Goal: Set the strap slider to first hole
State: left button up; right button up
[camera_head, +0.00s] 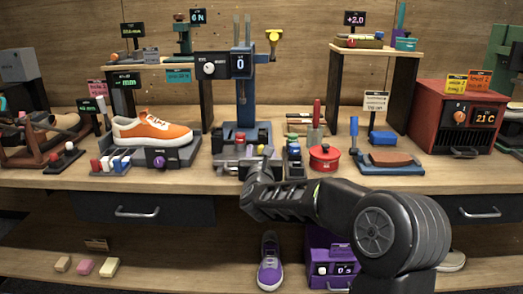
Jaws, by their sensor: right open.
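My right arm comes in from the lower right, and its gripper (262,160) is over the front of the workbench, at the base of the blue press stand (240,115). The gripper is small and dark here; it is open, and I see nothing held in it. An orange sneaker (153,129) with a white sole rests on a grey fixture (160,160) to the left, with several small coloured blocks at its front. I cannot pick out a strap slider or its holes for certain. The arm hides part of the bench front. My left gripper is not in view.
A red pot (324,157), a blue pad with a brown piece (388,160) and a red heater box (456,115) stand right of the gripper. A purple sneaker (269,262) is on the lower shelf.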

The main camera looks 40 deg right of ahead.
jog(key=shift+w+d, duration=0.25)
jog(key=shift+c, duration=0.6)
grip_shut()
dwell(0.8)
